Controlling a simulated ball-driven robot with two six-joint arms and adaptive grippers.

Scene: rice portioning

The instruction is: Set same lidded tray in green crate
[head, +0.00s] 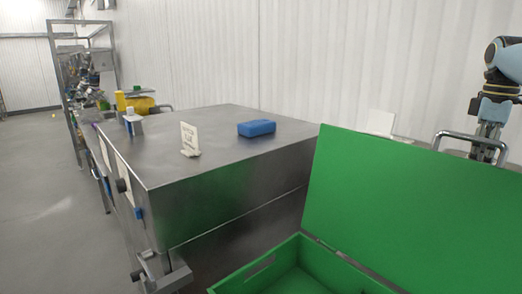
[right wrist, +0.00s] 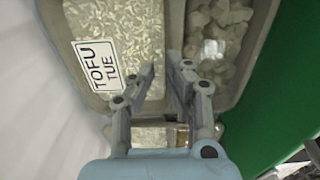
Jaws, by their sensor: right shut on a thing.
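The lidded tray (right wrist: 175,20) fills the middle of the right wrist view, grey-rimmed, with grains like rice on one side and pale chunks on the other. It bears a white label (right wrist: 97,65) reading "TOFU TUE". My right gripper (right wrist: 160,75) is shut on the tray, its fingers at the part between the two fillings; the exact grip point is unclear. In the head view, my right gripper (head: 486,135) is at the far right, behind the raised lid (head: 420,200) of the green crate (head: 265,272). The tray is hidden there. The crate stands open at the bottom right; the visible inside looks empty.
A steel worktop (head: 225,130) holds a blue block (head: 257,128) and a small white sign (head: 189,139). A metal rail (head: 470,141) and a white card (head: 381,122) show behind the crate lid. A shelf rack stands far left; the left floor is clear.

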